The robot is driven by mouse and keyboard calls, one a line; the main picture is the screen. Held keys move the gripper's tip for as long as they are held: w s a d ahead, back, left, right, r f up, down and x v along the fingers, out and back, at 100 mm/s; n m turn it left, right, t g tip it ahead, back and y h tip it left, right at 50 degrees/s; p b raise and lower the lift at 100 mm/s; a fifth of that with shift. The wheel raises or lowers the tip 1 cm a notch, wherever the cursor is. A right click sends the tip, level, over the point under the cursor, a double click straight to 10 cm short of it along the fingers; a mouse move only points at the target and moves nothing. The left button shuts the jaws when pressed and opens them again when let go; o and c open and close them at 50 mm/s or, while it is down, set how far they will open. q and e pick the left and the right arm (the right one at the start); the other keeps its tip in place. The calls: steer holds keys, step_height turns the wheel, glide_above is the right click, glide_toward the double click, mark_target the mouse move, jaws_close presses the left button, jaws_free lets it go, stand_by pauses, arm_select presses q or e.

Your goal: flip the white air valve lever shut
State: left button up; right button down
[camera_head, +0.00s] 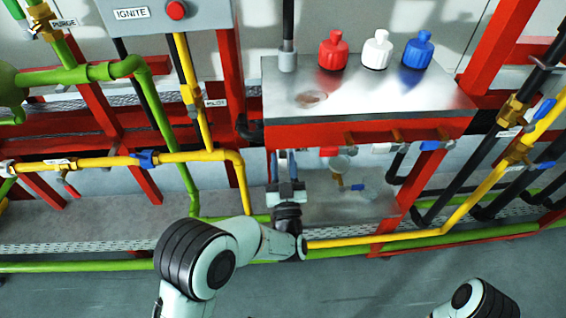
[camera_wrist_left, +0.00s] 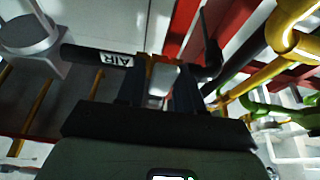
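The white air valve lever (camera_wrist_left: 164,78) shows in the left wrist view, on a brass valve body beside a black pipe (camera_wrist_left: 90,57) labelled AIR. My left gripper (camera_wrist_left: 156,84) has its two dark fingers apart, one on each side of the lever. I cannot tell whether either finger touches it. In the head view my left gripper (camera_head: 283,168) reaches up to the lower left front of the red and metal box, and the lever is hidden there. My right gripper is out of the head view.
The metal-topped red box (camera_head: 360,98) carries red, white and blue caps. A yellow pipe (camera_head: 110,162) with a blue lever (camera_head: 146,158) runs at left. A red upright (camera_head: 231,75) and green pipes stand close by. Grey floor lies open in front.

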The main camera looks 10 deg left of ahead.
arm_select(q)
steer(key=shift+o, duration=0.4)
steer(key=v, duration=1.3)
steer(key=shift+s, duration=0.15)
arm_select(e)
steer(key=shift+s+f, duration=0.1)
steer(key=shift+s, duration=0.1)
arm_select(q)
steer(key=shift+d+f, duration=0.1)
steer(key=shift+f, duration=0.1)
